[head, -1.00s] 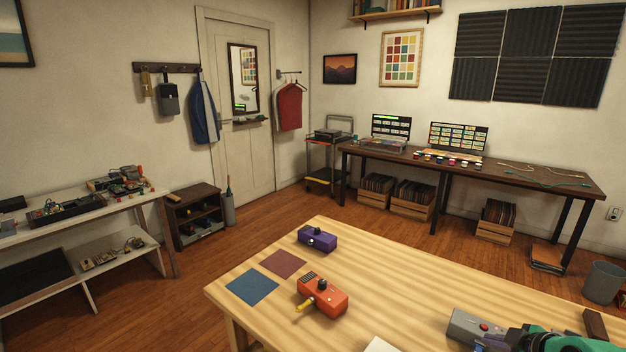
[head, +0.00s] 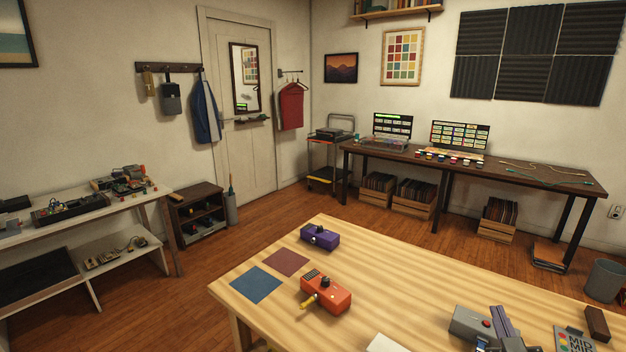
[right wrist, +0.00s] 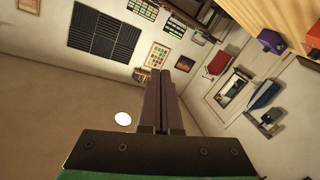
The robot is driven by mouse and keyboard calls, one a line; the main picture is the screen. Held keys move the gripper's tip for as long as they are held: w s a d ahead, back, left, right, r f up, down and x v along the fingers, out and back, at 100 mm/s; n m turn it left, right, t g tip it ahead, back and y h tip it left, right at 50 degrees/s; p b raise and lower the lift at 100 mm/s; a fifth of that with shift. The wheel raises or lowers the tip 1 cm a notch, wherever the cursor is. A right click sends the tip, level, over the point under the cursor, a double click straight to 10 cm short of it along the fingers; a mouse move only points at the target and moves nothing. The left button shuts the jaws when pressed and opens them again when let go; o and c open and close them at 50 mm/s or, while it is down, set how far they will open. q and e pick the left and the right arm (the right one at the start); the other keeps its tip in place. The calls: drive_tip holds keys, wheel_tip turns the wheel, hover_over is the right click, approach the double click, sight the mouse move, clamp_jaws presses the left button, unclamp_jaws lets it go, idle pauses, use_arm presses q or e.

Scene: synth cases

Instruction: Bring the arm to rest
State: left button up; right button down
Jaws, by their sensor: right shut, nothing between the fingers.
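My right gripper (head: 500,312) is at the lower right of the head view, over or beside the near part of the wooden table (head: 420,275). Its dark fingers point up and away from the tabletop. In the right wrist view the two fingers (right wrist: 158,75) lie together, shut and empty, with the walls and door of the room beyond them. The rest of the right arm is mostly cut off by the lower edge of the head view. My left gripper is not in view.
Near the gripper are a grey box with a red button (head: 468,324), a grey lettered device (head: 574,339) and a dark brown block (head: 597,323). An orange pedal (head: 328,293), a purple pedal (head: 320,237) and two flat squares (head: 256,284) lie farther left. The table's middle is clear.

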drive_tip(key=s+a+f+m+g+y, duration=0.1)
drive_tip(key=s+a+f+g, duration=0.1)
drive_tip(key=s+f+g, duration=0.4)
drive_tip(key=s+a+f+g+y, duration=0.1)
drive_tip(key=s+a+f+g, duration=0.15)
drive_tip(key=f, duration=0.55)
drive_tip(key=s+a+f+n+g+y, duration=0.35)
drive_tip(key=s+a+f+g, duration=0.2)
drive_tip(key=s+a, duration=0.35)
wheel_tip(320, 180, down, 23)
drive_tip(key=s, duration=0.2)
drive_tip(key=s+d+f, duration=0.2)
drive_tip(key=s+f, duration=0.5)
drive_tip(key=s, duration=0.1)
drive_tip(key=s+d+f+g, duration=0.1)
drive_tip(key=s+f, duration=0.7)
drive_tip(key=s, duration=0.1)
drive_tip(key=shift+d, duration=0.35)
drive_tip(key=shift+m+y, duration=0.25)
